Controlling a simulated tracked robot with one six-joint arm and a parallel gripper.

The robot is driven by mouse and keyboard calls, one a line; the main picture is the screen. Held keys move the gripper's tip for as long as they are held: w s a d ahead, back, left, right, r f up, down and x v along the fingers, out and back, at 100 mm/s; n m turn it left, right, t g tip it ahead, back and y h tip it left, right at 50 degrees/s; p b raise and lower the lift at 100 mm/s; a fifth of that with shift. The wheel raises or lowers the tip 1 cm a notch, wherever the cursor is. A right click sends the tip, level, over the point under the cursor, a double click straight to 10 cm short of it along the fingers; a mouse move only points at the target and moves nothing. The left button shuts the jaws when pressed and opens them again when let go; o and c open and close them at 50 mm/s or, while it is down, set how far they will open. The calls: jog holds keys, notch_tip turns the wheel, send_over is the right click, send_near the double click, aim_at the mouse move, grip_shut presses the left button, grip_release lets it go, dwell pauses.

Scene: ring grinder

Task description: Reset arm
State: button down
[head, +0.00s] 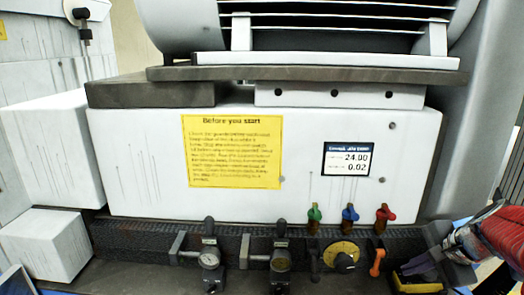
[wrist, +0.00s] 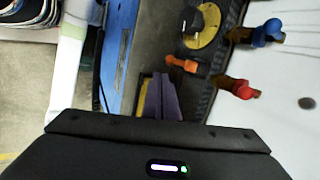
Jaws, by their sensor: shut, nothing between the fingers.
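My gripper (head: 404,271) is at the lower right of the head view, at the end of my red and black arm. Its bluish fingers are over a small yellow-edged dark holder (head: 416,287). In the wrist view my gripper (wrist: 161,82) shows as purple fingers close together, shut and empty. The holder's yellow edge (wrist: 143,92) shows beside them. Whether the fingers touch the holder I cannot tell.
An orange lever (head: 377,262), a yellow dial with a black knob (head: 342,257), and red (head: 385,214), blue (head: 350,213) and green (head: 314,213) valve handles are close left of my gripper. Gauges (head: 209,258) stand farther left. The white machine body (head: 300,150) rises behind.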

jog(key=s+a+r+n, duration=0.1)
jog(key=s+a+n, duration=0.6)
jog(key=a, duration=0.4)
jog(key=s+a+n+h, duration=0.1)
jog(key=s+a+n, duration=0.6)
jog(key=a+n, duration=0.3)
jog(key=shift+s+a+r+g+h, duration=0.3)
jog(key=shift+s+a+r, duration=0.05)
jog(key=shift+a, duration=0.85)
